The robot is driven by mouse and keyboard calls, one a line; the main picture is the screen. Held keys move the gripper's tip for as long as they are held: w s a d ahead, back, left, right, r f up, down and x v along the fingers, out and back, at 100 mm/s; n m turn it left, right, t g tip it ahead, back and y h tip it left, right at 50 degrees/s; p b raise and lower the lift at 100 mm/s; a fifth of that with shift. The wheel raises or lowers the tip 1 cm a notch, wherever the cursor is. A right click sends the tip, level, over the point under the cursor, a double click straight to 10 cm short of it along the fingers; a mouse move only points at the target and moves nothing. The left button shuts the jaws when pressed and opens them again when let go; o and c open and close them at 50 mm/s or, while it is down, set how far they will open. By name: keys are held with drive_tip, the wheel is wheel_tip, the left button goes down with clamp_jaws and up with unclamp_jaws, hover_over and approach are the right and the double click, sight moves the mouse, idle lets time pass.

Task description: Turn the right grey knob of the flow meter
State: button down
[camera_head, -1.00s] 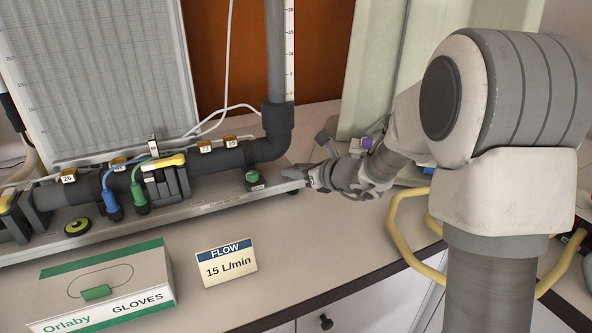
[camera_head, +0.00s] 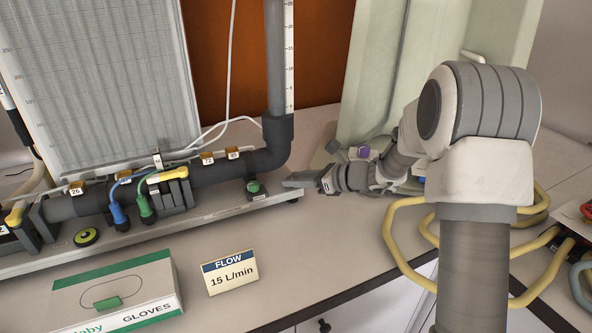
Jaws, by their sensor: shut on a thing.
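My gripper (camera_head: 318,181) is low over the bench, beside the right end of the pipe rig. Its jaws point left and are shut on a dark grey piece (camera_head: 299,179). I cannot tell whether this piece is a knob or is fixed to the rig. A flow sign (camera_head: 231,272) reading "15 L/min" stands on the bench at the front. A small grey knob-like part (camera_head: 333,146) and a purple-marked part (camera_head: 363,152) show behind my gripper. I cannot tell which part is the right grey knob.
The pipe rig (camera_head: 220,169) carries valves, blue and green connectors and a green button (camera_head: 253,186). A glove box (camera_head: 115,293) lies front left. Yellow tubing (camera_head: 392,225) loops near my arm at right. The bench between the sign and my gripper is clear.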

drive_tip(key=n+g+p, duration=0.1)
drive_tip(key=n+g+y+p, duration=0.2)
drive_tip(key=g, duration=0.1)
drive_tip(key=shift+w+d+r+n+p, duration=0.15)
drive_tip(key=shift+w+n+p, duration=0.1)
drive_tip(key=shift+n+p, duration=0.05)
drive_tip(key=shift+w+n+g+p, duration=0.2)
drive_tip(key=shift+n+g+p, duration=0.8)
drive_tip(key=shift+n+g, duration=0.8)
drive_tip(key=shift+g, duration=0.4)
drive_tip(key=c, duration=0.5)
unclamp_jaws()
drive_tip(key=shift+c, duration=0.2)
drive_tip(key=s+v, duration=0.1)
drive_tip(key=v, duration=1.6)
drive_tip(key=shift+w+d+f+p, duration=0.25)
drive_tip(key=shift+w+p, duration=0.05)
drive_tip(key=shift+w, duration=0.1)
